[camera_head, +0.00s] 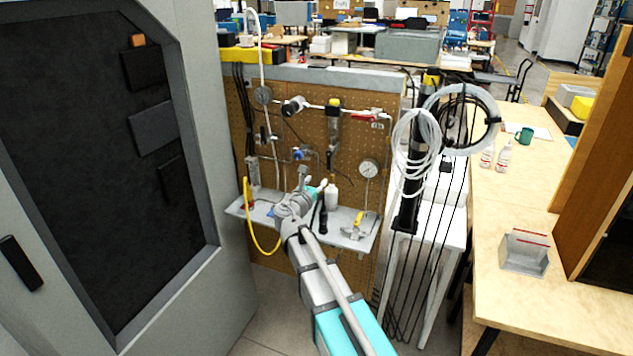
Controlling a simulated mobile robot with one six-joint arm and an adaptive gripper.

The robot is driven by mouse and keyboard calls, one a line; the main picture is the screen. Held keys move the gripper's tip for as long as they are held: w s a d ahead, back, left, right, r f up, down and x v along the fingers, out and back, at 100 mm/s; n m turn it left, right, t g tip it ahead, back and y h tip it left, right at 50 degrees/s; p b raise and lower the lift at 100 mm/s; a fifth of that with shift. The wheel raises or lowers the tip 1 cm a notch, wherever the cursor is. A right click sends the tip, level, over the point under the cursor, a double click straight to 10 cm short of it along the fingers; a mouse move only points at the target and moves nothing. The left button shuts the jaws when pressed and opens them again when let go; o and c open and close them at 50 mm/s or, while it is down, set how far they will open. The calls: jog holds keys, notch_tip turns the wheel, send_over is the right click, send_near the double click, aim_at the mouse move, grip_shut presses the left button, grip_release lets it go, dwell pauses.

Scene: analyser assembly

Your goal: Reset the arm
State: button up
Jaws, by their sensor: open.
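My arm (322,285), grey and teal, reaches up from the bottom centre toward a brown pegboard (345,150). Its wrist is in front of a light shelf on the board. My gripper (318,188) is at the far end of the arm, small in the view and partly hidden by the wrist. It is open, and I see nothing held in it. A white bottle (332,197) and a dark-handled tool (323,216) are close to it on the shelf (345,238). I cannot tell whether the gripper touches either.
Pipes, valves and a gauge (369,168) are on the pegboard. A yellow hose (250,215) hangs left of the wrist. A grey cabinet (215,300) fills the left. Coiled hoses (415,145) and hanging cables are right. A wooden bench (535,200) holds a metal bin (524,254).

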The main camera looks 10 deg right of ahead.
jog(key=shift+d, duration=0.1)
jog(key=s+d+f+m+g+y+p, duration=0.1)
jog(key=s+d+f+m+g+p, duration=0.3)
jog(key=s+m, duration=0.4)
jog(key=s+d+f+m+g+p, duration=0.1)
jog(key=s+d+f+m+g, duration=0.2)
jog(key=s+d+m+g, duration=0.55)
jog(key=s+a+f+m+g+y+p, duration=0.1)
jog(key=s+a+m+y+p, duration=0.1)
jog(key=s+m, duration=0.4)
jog(key=s+a+f+m+g+y+p, duration=0.1)
jog(key=s+a+m+g+y+p, duration=0.1)
jog(key=s+a+m+y, duration=0.3)
jog(key=s+m+y, duration=0.1)
jog(key=s+m, duration=0.1)
jog(key=shift+s+f+m, duration=0.15)
jog(key=shift+s+m, duration=0.05)
jog(key=shift+m, duration=0.15)
